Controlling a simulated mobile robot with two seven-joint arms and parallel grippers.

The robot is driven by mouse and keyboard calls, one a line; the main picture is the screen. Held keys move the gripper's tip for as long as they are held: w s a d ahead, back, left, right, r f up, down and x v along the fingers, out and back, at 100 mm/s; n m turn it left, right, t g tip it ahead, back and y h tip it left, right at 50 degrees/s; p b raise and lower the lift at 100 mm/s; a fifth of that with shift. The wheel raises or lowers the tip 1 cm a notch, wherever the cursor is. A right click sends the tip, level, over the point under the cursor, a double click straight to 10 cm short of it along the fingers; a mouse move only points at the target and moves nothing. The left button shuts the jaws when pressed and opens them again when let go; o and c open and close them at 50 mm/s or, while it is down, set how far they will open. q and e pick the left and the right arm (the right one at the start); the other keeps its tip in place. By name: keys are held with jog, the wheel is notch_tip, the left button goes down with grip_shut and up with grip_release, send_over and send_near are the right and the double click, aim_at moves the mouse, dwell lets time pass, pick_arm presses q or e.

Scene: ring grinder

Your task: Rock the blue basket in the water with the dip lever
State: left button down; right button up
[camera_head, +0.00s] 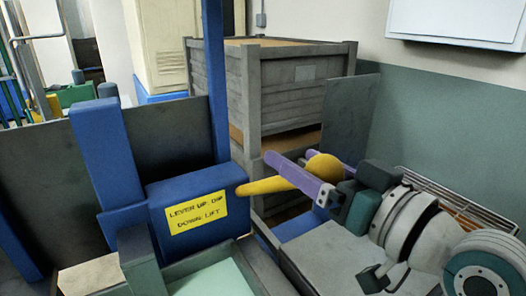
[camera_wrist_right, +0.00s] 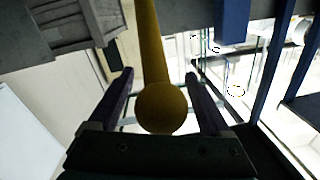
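The yellow dip lever (camera_head: 270,185) sticks out to the right from a blue housing (camera_head: 165,192) with a yellow sign reading "LEVER UP: DIP, DOWN: LIFT". It ends in a round yellow knob (camera_head: 325,167). My right gripper (camera_head: 292,162) has its purple fingers on either side of the lever's knob end. In the right wrist view the gripper (camera_wrist_right: 160,73) is open, with the knob (camera_wrist_right: 160,108) between the fingers and gaps visible beside it. A pale green surface, perhaps the water (camera_head: 215,281), shows at the bottom edge. I cannot make out the blue basket. My left gripper is out of view.
A grey slatted crate (camera_head: 285,104) stands behind the lever. Dark upright panels (camera_head: 168,137) flank the blue housing, and a blue post (camera_head: 216,80) rises behind it. A wire rack (camera_head: 450,200) lies behind my right arm, near the wall.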

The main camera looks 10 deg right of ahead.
jog(key=shift+o, duration=0.2)
jog(key=v, duration=1)
dwell(0.4)
